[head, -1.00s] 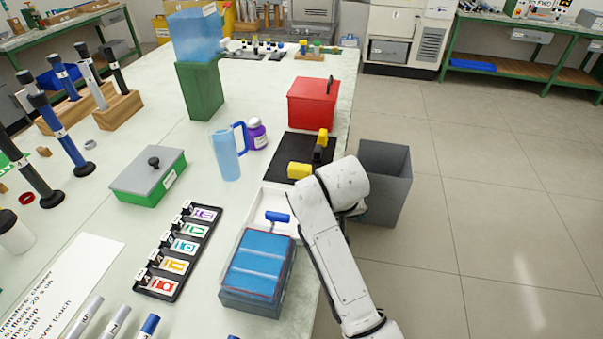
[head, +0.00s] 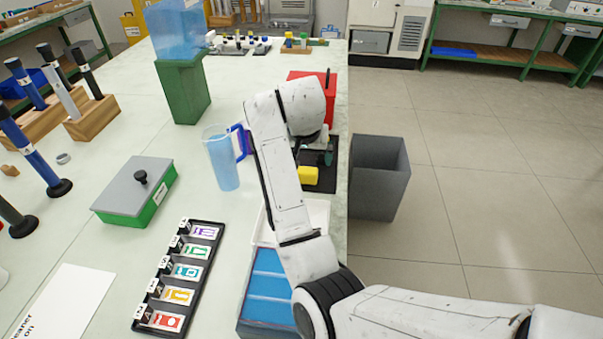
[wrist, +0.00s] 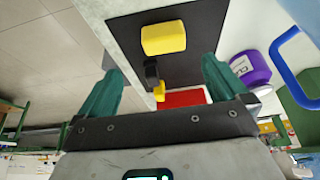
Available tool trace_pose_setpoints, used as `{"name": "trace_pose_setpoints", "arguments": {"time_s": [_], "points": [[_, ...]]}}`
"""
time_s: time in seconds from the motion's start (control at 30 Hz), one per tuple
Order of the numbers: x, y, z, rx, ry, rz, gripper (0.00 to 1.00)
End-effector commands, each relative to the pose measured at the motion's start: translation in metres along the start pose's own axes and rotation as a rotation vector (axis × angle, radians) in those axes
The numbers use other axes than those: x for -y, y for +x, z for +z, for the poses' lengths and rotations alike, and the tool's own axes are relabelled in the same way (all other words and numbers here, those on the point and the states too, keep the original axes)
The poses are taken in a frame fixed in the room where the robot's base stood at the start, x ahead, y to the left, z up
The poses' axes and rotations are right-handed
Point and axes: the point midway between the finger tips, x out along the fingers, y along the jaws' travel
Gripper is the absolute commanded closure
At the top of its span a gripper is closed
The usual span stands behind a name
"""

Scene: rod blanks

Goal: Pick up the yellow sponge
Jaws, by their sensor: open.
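The yellow sponge (wrist: 163,38) is a small block with rounded edges on a black mat (wrist: 210,55). In the head view the sponge (head: 308,175) shows just below my wrist, partly hidden by my arm. My gripper (wrist: 160,85) is open and empty, with its green fingers spread wide. In the wrist view the sponge appears ahead of the fingers, between their lines and apart from both. In the head view my gripper (head: 318,157) hangs over the mat and is mostly hidden by my wrist.
A black and yellow item (wrist: 154,78) lies on the mat near the sponge. A purple bottle (wrist: 250,68) and a blue-handled jug (head: 223,160) stand left of my arm. A red box (head: 312,88) is behind. A grey bin (head: 378,180) stands off the table's right edge.

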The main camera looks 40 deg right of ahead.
Motion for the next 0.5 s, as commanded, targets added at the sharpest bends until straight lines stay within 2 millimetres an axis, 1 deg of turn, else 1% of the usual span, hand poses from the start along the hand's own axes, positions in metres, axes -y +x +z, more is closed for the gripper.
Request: {"name": "trace_pose_setpoints", "arguments": {"time_s": [0.03, 0.2, 0.5], "points": [[-0.001, 0.009, 0.001, 0.004, 0.000, 0.003, 0.00], [-0.001, 0.035, 0.001, 0.003, -0.001, 0.003, 0.00], [0.002, 0.057, 0.000, 0.003, -0.002, 0.001, 0.00]]}}
